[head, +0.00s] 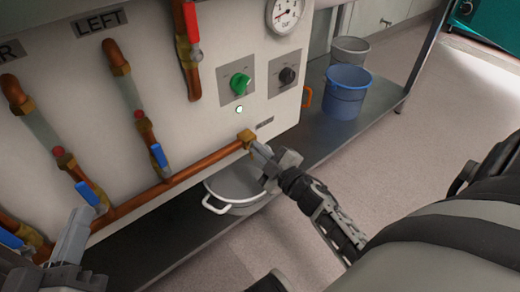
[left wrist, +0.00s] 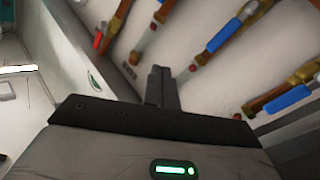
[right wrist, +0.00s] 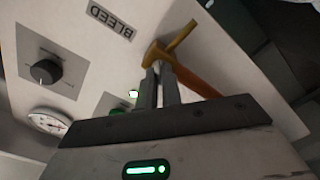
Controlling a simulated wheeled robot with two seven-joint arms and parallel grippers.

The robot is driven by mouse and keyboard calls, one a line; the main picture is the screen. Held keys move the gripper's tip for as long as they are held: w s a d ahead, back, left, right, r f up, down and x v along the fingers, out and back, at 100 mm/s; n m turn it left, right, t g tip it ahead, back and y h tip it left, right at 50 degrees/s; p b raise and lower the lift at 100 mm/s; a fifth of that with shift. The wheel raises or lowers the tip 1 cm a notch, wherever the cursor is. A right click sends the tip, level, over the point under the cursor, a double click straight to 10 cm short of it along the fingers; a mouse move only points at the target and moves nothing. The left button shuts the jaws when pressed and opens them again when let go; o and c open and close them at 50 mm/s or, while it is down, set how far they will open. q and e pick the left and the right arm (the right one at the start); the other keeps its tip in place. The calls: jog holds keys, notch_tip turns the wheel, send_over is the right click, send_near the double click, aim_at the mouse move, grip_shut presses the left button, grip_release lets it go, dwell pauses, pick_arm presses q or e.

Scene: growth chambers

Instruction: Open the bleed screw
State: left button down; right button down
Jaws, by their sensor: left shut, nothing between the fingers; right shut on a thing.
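The bleed screw fitting (head: 246,137) is brass and sits at the right end of the horizontal copper pipe, low on the white panel. My right gripper (head: 258,150) is shut on the bleed screw. In the right wrist view the brass fitting (right wrist: 157,52) shows just beyond the closed fingers (right wrist: 160,70), with a thin brass bar sticking out; the fingers hide the gripped part. A "BLEED" label (right wrist: 110,20) is on the panel beside it. My left gripper (head: 78,225) is shut and empty near the blue-handled valves at lower left; its closed fingers also show in the left wrist view (left wrist: 161,75).
A white pot (head: 218,208) stands on the dark shelf under the bleed fitting. A blue bucket (head: 346,92) and a grey bucket (head: 350,48) stand further right. The panel carries a green knob (head: 240,83), a black knob (head: 287,75), a gauge (head: 286,12) and a blue-handled valve (head: 159,156).

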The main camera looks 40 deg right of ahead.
pick_arm(q)
jog(key=shift+w+r+t, duration=0.25)
jog(key=shift+r+t, duration=0.05)
jog(key=shift+r, duration=0.15)
pick_arm(e)
jog(key=shift+n, duration=3)
pick_arm(q)
jog(key=shift+m, duration=0.3)
pick_arm(e)
jog(key=c, duration=1.6)
grip_release()
jog(key=shift+w, duration=0.1)
